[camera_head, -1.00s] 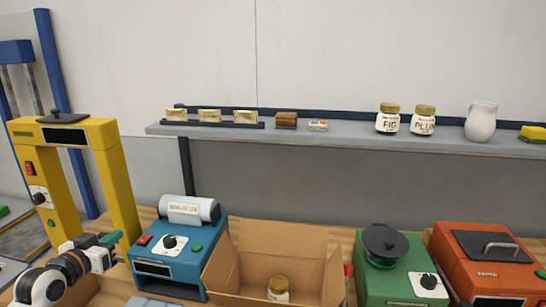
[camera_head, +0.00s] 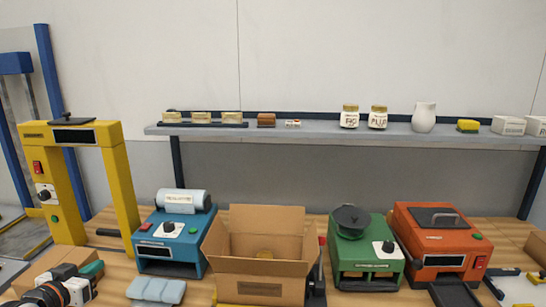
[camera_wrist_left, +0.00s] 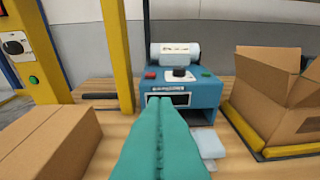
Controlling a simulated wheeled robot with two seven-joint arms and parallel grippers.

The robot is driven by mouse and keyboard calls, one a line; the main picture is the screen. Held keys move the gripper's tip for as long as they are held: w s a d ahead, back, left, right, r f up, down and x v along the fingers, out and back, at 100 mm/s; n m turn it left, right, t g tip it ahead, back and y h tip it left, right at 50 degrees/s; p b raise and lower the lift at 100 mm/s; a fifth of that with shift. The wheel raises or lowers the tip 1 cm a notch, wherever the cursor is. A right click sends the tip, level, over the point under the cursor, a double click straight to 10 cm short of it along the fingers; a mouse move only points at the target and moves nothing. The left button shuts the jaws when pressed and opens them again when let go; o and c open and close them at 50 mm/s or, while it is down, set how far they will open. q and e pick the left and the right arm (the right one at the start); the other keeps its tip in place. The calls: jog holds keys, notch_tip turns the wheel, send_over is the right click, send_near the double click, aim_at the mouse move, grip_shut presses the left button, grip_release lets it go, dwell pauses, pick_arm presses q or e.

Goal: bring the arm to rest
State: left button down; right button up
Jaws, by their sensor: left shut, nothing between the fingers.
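My left gripper (camera_head: 92,268) is low at the left of the head view, in front of the yellow frame and the blue machine. In the left wrist view its teal fingers (camera_wrist_left: 160,103) lie together with nothing between them, pointing toward the blue machine (camera_wrist_left: 180,95). My right gripper shows in neither view.
An open cardboard box (camera_head: 260,265) stands on the wooden bench between the blue machine (camera_head: 172,240) and the green machine (camera_head: 365,250). An orange machine (camera_head: 440,245) is at right. A yellow frame (camera_head: 125,190) stands left. A closed carton (camera_wrist_left: 50,140) lies beside my left fingers.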

pick_arm(q)
jog(key=s+d+f+m+g, duration=0.2)
jog(key=s+d+f+g, duration=0.5)
jog(key=s+d+f, duration=0.85)
jog(key=s+d+f+n+g+y, duration=0.1)
jog(key=s+d+f+g, duration=0.15)
jog(key=s, duration=0.55)
jog(key=s+d+f+g, duration=0.2)
jog(key=s+d, duration=0.1)
jog(key=s, duration=0.5)
notch_tip(320, 180, down, 26)
jog(key=s+r+g, duration=0.1)
jog(key=s+g, duration=0.1)
jog(key=s+a+f, duration=0.3)
jog(key=s+f, duration=1.3)
jog(key=f, duration=0.1)
jog(key=shift+s+g+y, duration=0.25)
jog(key=shift+g+y, duration=0.05)
jog(key=shift+g, duration=0.05)
